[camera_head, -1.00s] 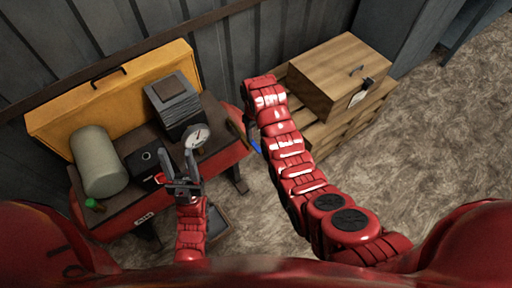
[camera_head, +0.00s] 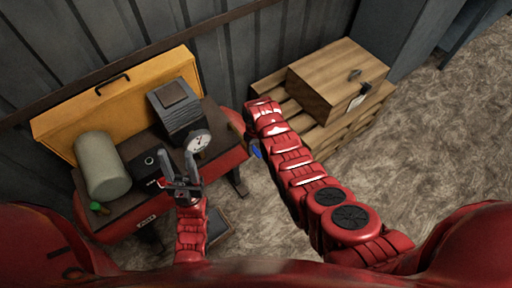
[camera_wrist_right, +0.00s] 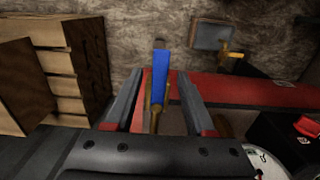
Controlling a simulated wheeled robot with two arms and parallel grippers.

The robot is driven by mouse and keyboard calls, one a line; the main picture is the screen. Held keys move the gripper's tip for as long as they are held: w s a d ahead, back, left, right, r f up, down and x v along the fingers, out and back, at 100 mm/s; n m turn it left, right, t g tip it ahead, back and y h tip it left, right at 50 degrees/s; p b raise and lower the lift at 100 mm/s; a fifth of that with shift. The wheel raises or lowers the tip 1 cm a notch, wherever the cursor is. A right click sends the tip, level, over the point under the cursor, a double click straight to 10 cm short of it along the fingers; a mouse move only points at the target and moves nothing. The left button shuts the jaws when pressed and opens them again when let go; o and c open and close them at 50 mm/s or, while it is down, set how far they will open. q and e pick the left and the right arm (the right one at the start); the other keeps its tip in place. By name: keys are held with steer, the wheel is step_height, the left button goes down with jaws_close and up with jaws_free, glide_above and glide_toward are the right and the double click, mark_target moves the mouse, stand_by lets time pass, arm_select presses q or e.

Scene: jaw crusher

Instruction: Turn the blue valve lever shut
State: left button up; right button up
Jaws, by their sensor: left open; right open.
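The blue valve lever (camera_head: 255,152) shows in the head view at the right end of the red machine, beside my right arm. In the right wrist view the blue lever (camera_wrist_right: 161,77) stands upright in the picture, between the fingers of my right gripper (camera_wrist_right: 158,78). That gripper is open, with a gap visible at least on the right side of the lever; I cannot tell whether it touches either finger. In the head view my right fingers are hidden by the arm. My left gripper (camera_head: 180,166) is open and empty in front of the bench, near the dial gauge (camera_head: 198,141).
The bench holds a grey-green cylinder (camera_head: 101,165), a dark box (camera_head: 176,110) and a yellow case (camera_head: 115,98). In the wrist view a yellow-handled part (camera_wrist_right: 232,54) lies beyond the red body.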

jaws_close()
stand_by(1.3)
